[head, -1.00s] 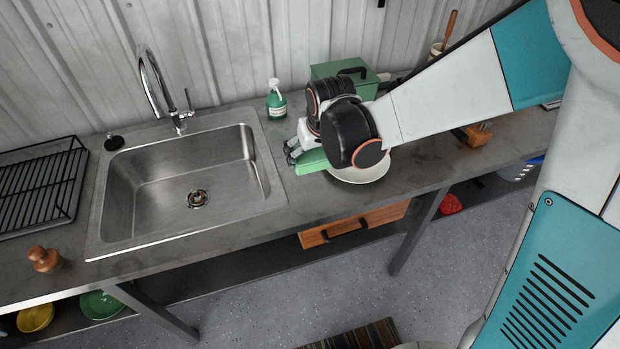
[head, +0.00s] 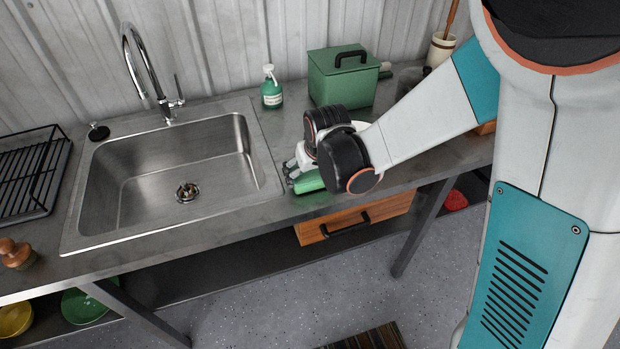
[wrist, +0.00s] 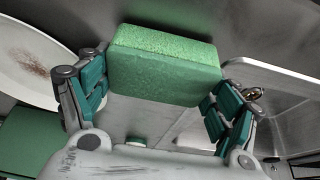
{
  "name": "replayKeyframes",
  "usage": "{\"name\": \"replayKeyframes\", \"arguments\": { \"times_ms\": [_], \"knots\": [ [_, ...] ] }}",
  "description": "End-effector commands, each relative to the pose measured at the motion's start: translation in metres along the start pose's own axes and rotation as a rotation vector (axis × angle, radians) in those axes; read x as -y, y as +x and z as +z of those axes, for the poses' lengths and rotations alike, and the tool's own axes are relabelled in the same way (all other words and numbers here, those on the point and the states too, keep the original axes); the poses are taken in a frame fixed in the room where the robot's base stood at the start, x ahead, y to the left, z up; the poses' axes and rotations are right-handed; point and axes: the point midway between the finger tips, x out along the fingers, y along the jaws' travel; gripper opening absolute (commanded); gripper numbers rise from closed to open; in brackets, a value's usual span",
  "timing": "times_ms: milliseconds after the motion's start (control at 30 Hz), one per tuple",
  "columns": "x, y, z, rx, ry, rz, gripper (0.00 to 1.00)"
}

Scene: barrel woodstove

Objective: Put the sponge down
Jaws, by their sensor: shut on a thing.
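The green sponge (wrist: 165,68) is a rectangular block held between the two teal-padded fingers of my gripper (wrist: 160,84) in the wrist view. In the head view the sponge (head: 309,182) shows under my gripper (head: 294,172), low over the grey counter (head: 262,222) just right of the sink, near the front edge. I cannot tell whether it touches the counter. My gripper is shut on it. A white plate (wrist: 30,62) with a brown stain lies beside it in the wrist view; in the head view my arm mostly hides it.
The steel sink (head: 254,150) is left of my gripper. A green soap bottle (head: 272,92) and a green lidded box (head: 343,80) stand at the back. A drying rack (head: 30,180) and a wooden knob-topped object (head: 15,254) are far left. Counter between sink and gripper is clear.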

Motion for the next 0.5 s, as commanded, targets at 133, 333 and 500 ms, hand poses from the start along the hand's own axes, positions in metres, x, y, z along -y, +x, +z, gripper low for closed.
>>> {"name": "replayKeyframes", "arguments": {
  "times_ms": [133,333,500],
  "knots": [
    [0.0,0.005,0.0021,0.0,0.0,0.0,0.6],
    [0.0,0.0051,0.0022,0.0,0.0,0.0,0.6],
    [0.0,0.007,0.003,0.0,0.0,0.0,0.98]
  ]
}}
